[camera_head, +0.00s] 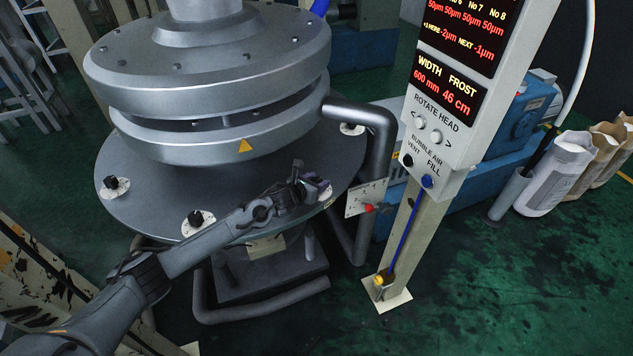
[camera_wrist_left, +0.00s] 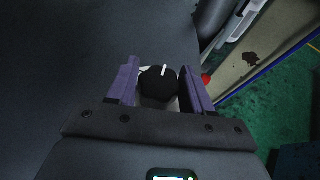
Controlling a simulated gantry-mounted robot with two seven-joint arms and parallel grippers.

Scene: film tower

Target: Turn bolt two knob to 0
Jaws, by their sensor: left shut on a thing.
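In the left wrist view a black round bolt knob (camera_wrist_left: 157,82) with a white pointer line sits between the two purple fingers of my left gripper (camera_wrist_left: 160,88). The pointer line points to the top of that picture, tilted slightly right. My left gripper (camera_head: 316,187) reaches over the right front edge of the round metal plate (camera_head: 150,208) and is shut on this knob. In the head view the gripper hides the knob. Its number and scale cannot be read. My right gripper is in neither view.
Other black knobs on white dials sit around the plate: at the left (camera_head: 112,183), at the front (camera_head: 196,218) and at the back right (camera_head: 352,127). A thick grey pipe (camera_head: 380,150) and a small panel with a red knob (camera_head: 368,208) stand right of the gripper. A display post (camera_head: 445,120) stands further right.

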